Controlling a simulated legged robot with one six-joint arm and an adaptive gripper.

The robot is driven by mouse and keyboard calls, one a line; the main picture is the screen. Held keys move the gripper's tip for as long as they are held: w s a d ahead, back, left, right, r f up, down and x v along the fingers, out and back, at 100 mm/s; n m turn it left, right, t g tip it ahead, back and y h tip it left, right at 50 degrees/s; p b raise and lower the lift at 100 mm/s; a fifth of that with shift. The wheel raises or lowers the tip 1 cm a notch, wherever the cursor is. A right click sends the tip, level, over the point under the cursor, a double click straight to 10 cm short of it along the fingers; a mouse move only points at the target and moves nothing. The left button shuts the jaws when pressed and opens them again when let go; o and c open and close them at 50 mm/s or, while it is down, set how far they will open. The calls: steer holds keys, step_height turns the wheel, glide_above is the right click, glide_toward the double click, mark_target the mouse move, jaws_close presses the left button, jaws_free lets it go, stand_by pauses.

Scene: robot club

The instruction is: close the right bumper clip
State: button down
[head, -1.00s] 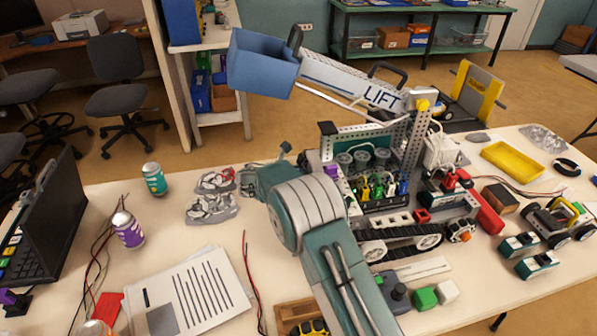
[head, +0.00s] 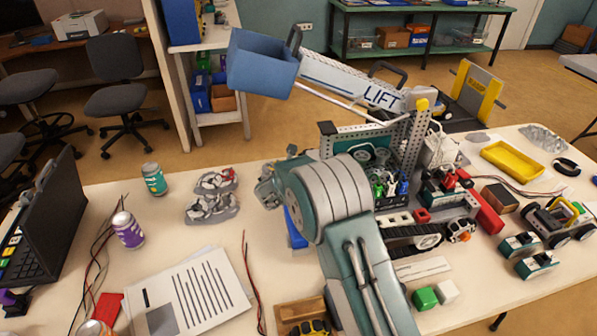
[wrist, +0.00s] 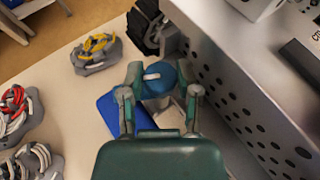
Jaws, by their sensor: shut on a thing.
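My gripper (wrist: 159,96) shows in the wrist view, with its two fingers on either side of a blue round part (wrist: 160,72) with a pale bar on its face. It is shut on this part, beside a perforated metal wall (wrist: 228,95). I cannot tell whether the blue part is the right bumper clip. In the head view, the tracked robot (head: 415,240) with its lift arm (head: 345,80) stands on the table.
A blue flat piece (wrist: 113,117) lies left of my gripper. Grey holders with wire coils (head: 212,206) stand on the table (head: 185,240). A yellow tray (head: 512,160) is at the right.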

steer(key=shift+s+f+n+t+y, duration=0.1)
steer(key=shift+f+n+t+y, duration=0.05)
steer(key=shift+n+y, duration=1)
steer(key=shift+s+f+n+t+y, duration=0.1)
steer(key=shift+n+t+y, duration=0.05)
steer(key=shift+n+y, duration=1.4)
steer(key=shift+y, duration=0.3)
steer(key=shift+c, duration=1.6)
jaws_free()
steer(key=shift+w+r, duration=0.1)
steer(key=shift+r, duration=0.05)
steer(key=shift+m+h, duration=0.4)
steer(key=shift+m+h, duration=0.4)
